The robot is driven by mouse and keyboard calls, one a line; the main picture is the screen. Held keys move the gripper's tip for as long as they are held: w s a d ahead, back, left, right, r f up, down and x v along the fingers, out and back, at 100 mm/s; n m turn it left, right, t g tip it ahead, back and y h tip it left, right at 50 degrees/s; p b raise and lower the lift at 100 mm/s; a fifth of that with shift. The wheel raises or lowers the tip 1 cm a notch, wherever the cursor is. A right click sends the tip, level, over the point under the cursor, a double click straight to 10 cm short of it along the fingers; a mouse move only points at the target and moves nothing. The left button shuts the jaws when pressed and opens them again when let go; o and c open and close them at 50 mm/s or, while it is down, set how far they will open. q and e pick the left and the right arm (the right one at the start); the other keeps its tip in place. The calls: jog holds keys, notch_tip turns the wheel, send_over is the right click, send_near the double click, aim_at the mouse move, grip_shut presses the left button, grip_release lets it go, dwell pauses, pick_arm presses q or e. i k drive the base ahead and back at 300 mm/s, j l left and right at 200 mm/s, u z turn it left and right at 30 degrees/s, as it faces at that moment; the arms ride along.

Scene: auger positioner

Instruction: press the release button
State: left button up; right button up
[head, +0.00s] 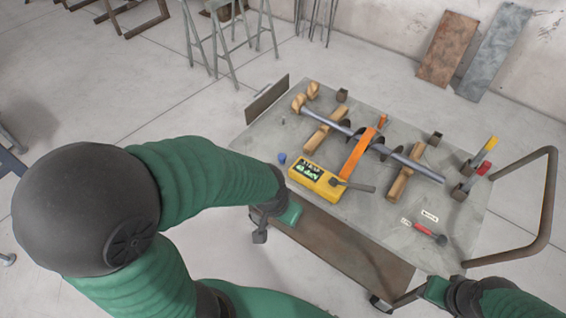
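A yellow tensioner box (318,183) with a dark display and a grey lever (356,186) sits on the cart top. An orange strap (359,153) runs from it over a steel auger (352,130) lying on wooden blocks. A small blue cap-like piece (282,158) is at the box's left end; I cannot tell whether it is the release button. My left gripper (291,215) is at the cart's front edge, in front of the box and apart from it. My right gripper (436,291) is at the front right corner. Both grippers' fingers are too small to judge.
The cart (262,135) has a bent tube handle (548,200) on the right. A red-handled tool (431,233) and small labels (430,215) lie near its right front. Yellow and red levers (484,150) stand at the right edge. The front strip of the top is mostly clear.

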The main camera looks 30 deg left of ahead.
aim_at(282, 157)
jog(key=u, duration=1)
jog(key=i, duration=0.45)
